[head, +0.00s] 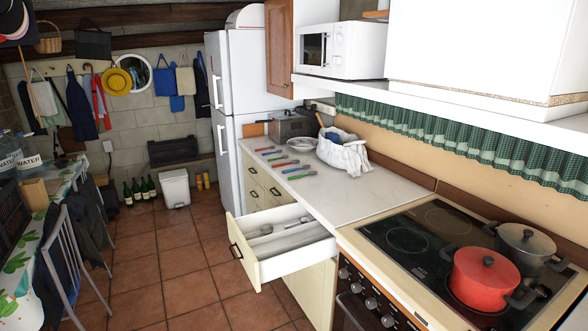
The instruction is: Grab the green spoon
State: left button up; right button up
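Several small utensils with coloured handles lie in a row on the white countertop (345,195), left of a white plate. One with a green handle (278,157) lies among red-handled and blue-handled ones. The utensils are too small here to tell for certain which are spoons. Neither of my grippers is in view.
Below the counter a drawer (275,268) stands open into the aisle, with a few utensils in it. A white plate (302,145) and a cloth-lined basket (343,152) stand behind the row. A stove with a red pot (486,282) is at right. The tiled floor at left has free room.

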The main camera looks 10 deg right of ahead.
aim_at(303, 176)
jog(key=i+z, duration=0.15)
jog(key=z, duration=0.25)
jog(key=i+j+z, duration=0.1)
jog(key=z, duration=0.35)
jog(key=i+j+z, duration=0.1)
jog(key=z, duration=0.3)
